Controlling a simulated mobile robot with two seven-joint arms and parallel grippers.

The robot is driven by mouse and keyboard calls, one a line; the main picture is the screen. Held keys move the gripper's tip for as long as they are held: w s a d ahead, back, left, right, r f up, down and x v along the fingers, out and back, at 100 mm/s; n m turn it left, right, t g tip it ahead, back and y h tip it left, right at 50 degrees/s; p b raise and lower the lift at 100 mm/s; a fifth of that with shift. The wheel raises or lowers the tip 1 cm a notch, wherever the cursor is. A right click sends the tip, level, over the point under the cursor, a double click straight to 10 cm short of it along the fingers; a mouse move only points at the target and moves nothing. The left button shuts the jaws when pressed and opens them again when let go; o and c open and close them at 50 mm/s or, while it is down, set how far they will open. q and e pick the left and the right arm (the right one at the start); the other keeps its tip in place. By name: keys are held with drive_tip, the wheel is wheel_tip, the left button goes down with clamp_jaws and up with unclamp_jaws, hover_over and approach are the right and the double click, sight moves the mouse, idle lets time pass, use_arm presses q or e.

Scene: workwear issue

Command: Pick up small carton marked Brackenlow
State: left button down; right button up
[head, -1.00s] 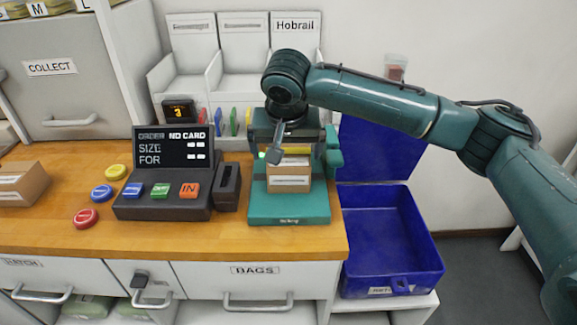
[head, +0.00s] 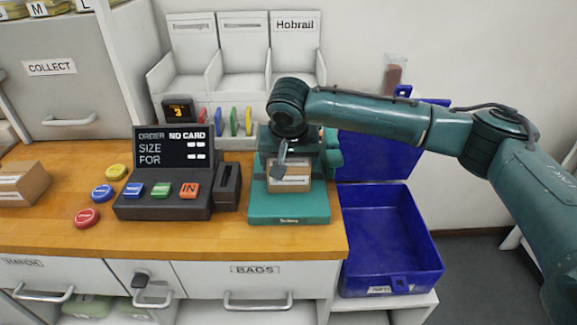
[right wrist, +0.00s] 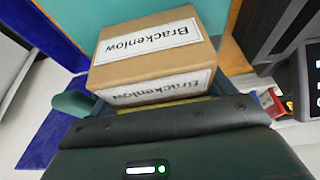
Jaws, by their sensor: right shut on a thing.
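The small carton (head: 289,179) is a brown box with a white label and stands on the teal stand (head: 290,213) on the counter. In the right wrist view, labels on two of its faces read "Brackenlow" (right wrist: 140,55). My right gripper (head: 287,160) comes down on the carton from above and is shut on it. The wrist and a grey lever-like part hide the carton's upper part in the head view. I cannot tell whether the carton touches the stand. My left gripper is not in view.
A dark order terminal (head: 165,190) with coloured buttons stands left of the stand, with a card slot (head: 228,187) between. Another brown box (head: 22,183) lies at the far left. An open blue bin (head: 390,240) is right of the counter. White dividers (head: 245,60) stand behind.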

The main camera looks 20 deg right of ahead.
drive_tip(key=c, duration=0.4)
drive_tip(key=shift+c, duration=0.2)
drive_tip(key=shift+r, duration=0.15)
